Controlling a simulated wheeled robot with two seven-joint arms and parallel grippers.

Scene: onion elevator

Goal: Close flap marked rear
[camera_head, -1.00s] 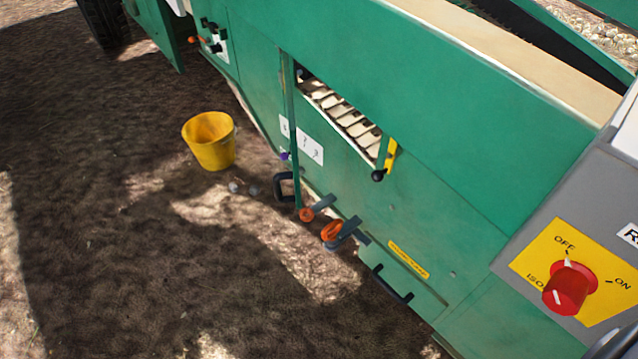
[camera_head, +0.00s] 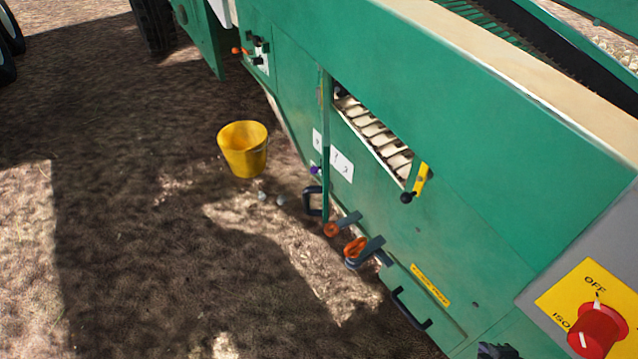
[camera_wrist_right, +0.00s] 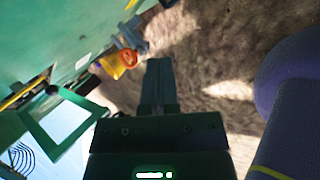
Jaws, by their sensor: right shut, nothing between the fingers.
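The green machine side (camera_head: 440,220) fills the right of the head view. A narrow green flap (camera_head: 325,150) shows almost edge-on beside an opening with pale bars; it seems to stand out from the side. No word "rear" can be read on it. White labels (camera_head: 340,165) with small marks lie beside it. Below are two orange-ended grey latches (camera_head: 356,247). My right gripper (camera_head: 496,351) only just shows at the bottom edge. My left gripper is not in view.
A yellow lever with a black knob (camera_head: 408,196) sits beside the opening. A black handle (camera_head: 411,310) is low on the side. A red switch (camera_head: 597,328) is at bottom right. A yellow bucket (camera_head: 243,150) stands on open soil at the left.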

